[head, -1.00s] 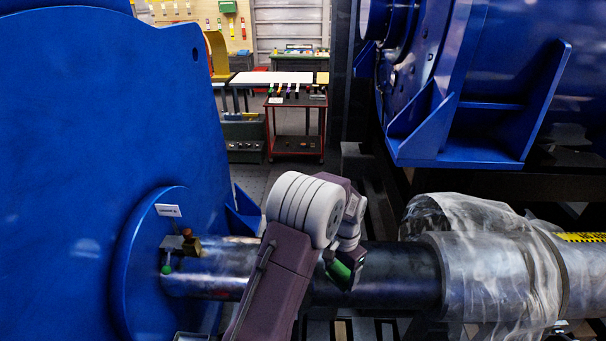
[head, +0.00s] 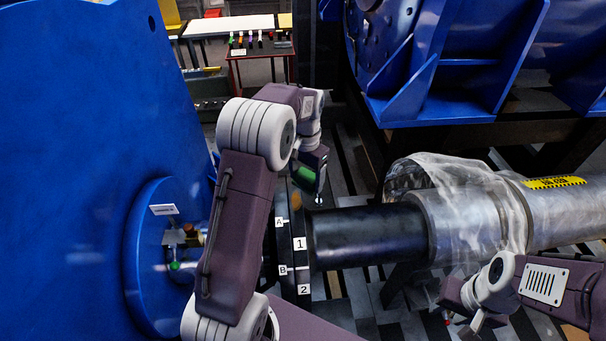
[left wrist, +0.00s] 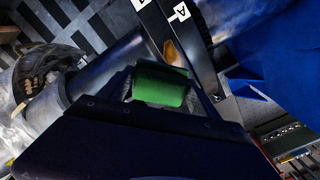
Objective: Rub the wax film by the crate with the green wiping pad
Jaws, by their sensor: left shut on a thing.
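The green wiping pad (head: 305,177) is held in my left gripper (head: 313,186), close to the upper rim of a dark flange. In the left wrist view the pad (left wrist: 160,86) is in front of the jaws, with an amber-brown patch (left wrist: 172,52), likely the wax film, just beyond it. The patch also shows on the flange (head: 296,201) in the head view, just below the pad. I cannot tell whether pad and patch touch. My right gripper (head: 474,322) is low at the right; its jaws are too small to read. I cannot make out a crate.
The dark flange (head: 301,270) carries labels A, B, 1 and 2. A dark shaft (head: 370,236) runs right into a grey sleeve wrapped in clear plastic (head: 450,200). A large blue housing (head: 80,140) fills the left. A red cart (head: 262,68) stands behind.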

